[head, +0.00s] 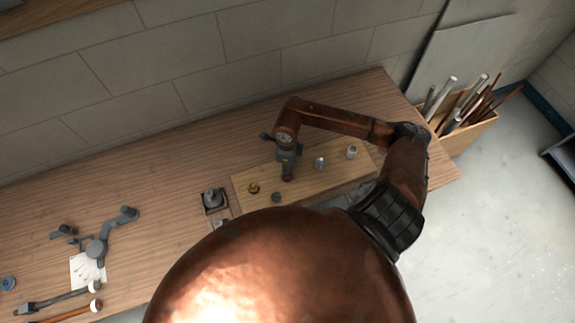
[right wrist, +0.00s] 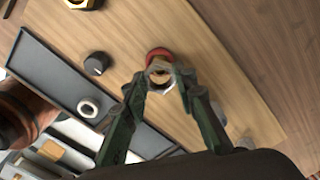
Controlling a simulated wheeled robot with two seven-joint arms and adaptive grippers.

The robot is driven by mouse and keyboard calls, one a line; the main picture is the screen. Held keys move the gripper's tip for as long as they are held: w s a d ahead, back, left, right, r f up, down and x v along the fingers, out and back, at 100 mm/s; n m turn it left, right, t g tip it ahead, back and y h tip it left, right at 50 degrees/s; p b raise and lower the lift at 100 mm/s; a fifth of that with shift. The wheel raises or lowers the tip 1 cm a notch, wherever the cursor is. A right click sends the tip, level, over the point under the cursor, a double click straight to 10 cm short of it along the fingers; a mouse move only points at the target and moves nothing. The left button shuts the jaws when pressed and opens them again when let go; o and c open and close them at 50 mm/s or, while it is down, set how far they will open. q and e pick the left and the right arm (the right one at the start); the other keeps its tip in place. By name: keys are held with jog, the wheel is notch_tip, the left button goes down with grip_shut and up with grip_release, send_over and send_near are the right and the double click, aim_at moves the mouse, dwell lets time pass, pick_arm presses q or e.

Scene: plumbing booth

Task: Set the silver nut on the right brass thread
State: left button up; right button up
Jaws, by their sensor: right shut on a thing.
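My right gripper (head: 288,172) reaches down over the wooden board on the workbench. In the right wrist view my right gripper (right wrist: 160,84) is shut on a small ring-like nut (right wrist: 160,76), which looks silver with a brownish middle. A red round collar (right wrist: 158,54) shows right beside and partly behind the nut. The thread there is mostly hidden, so I cannot tell whether the nut is around it or just above it. A brass fitting (head: 253,188) stands on the left of the board and shows at the top edge of the wrist view (right wrist: 83,3). My left gripper is not in view.
A dark knob (head: 276,197) sits near the board's front edge. Two pale metal fittings (head: 320,162) stand on the right of the board (head: 240,203). A grey tray (right wrist: 52,78) holds a white ring (right wrist: 89,108). A wooden bin (head: 470,138) of pipes stands beyond the bench's right end.

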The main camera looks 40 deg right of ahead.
jog(key=shift+f+b, duration=1.15)
jog(key=shift+f, duration=0.3)
jog(key=m, duration=0.5)
jog(key=shift+f+m, duration=0.15)
jog(key=shift+m, duration=0.15)
jog(key=o, duration=1.2)
jog(key=shift+o, duration=0.2)
jog(key=o, duration=0.8)
